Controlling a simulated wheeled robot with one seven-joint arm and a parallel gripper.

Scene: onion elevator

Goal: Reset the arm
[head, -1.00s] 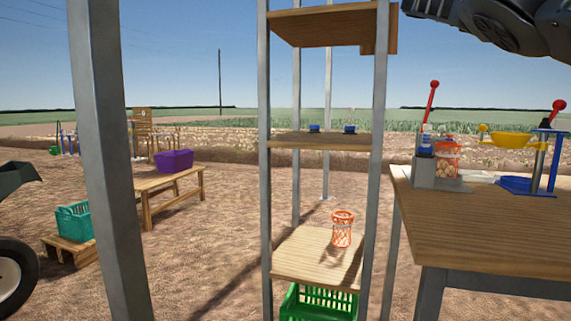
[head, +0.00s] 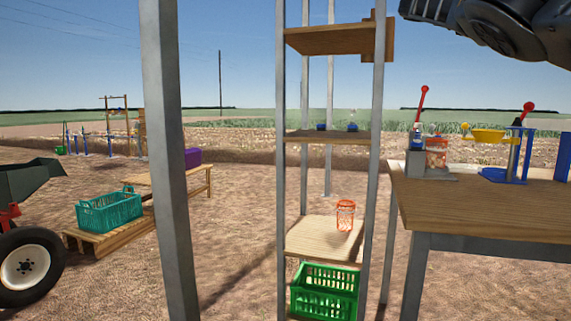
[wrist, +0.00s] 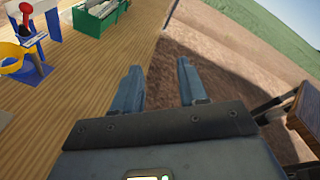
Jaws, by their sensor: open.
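My gripper (wrist: 160,82) shows in the wrist view with its two fingers apart and nothing between them. It hangs over the edge of the wooden table (wrist: 105,85), with bare ground beyond. In the head view only part of my dark arm shows at the top right; my fingers are out of that picture.
The wooden table (head: 480,205) stands at right with a red-handled blue stand (head: 515,155) and a jar (head: 437,155). A metal-framed shelf tower (head: 335,137) holds an orange mesh basket (head: 345,215) above a green crate (head: 325,290). A metal post (head: 168,160) stands left of it.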

